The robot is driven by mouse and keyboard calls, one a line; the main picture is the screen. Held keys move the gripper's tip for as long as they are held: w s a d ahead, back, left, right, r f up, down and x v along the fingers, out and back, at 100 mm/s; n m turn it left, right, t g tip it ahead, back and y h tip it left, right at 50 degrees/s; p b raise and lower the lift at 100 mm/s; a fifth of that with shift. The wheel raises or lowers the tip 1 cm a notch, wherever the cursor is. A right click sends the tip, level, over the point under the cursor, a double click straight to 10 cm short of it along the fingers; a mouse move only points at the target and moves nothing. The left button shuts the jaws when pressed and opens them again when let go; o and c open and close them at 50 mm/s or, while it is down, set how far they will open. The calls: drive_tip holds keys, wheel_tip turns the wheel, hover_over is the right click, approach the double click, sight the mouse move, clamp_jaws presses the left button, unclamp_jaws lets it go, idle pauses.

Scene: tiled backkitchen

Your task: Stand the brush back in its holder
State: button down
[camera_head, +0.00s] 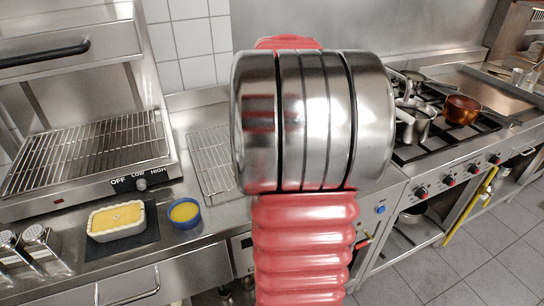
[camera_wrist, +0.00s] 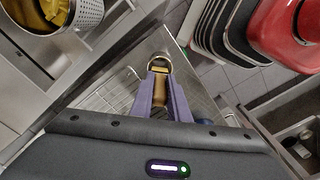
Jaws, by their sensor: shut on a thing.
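In the wrist view my gripper (camera_wrist: 162,92) has two purple fingers, shut on a narrow brown piece, which appears to be the brush (camera_wrist: 160,84). A rounded, shiny metal part (camera_wrist: 158,58) with a yellowish band shows just beyond the fingertips. I cannot tell whether it belongs to the brush or to the holder. Most of the brush is hidden between the fingers. I cannot make out the holder for certain in either view. In the head view my own red and steel arm covers the middle and hides my gripper.
A wire rack (camera_head: 211,160) lies on the steel counter behind my arm. To its left are a blue bowl (camera_head: 184,213), a white dish (camera_head: 116,220) on a dark mat and a grill (camera_head: 90,158). Pots stand on the stove (camera_head: 447,118) at right. A perforated container (camera_wrist: 88,14) shows in the wrist view.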

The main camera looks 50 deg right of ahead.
drive_tip(key=shift+f, duration=1.3)
drive_tip(key=c, duration=1.6)
unclamp_jaws()
drive_tip(key=shift+r, duration=0.15)
wheel_tip(320, 180, up, 14)
drive_tip(key=shift+f, duration=0.25)
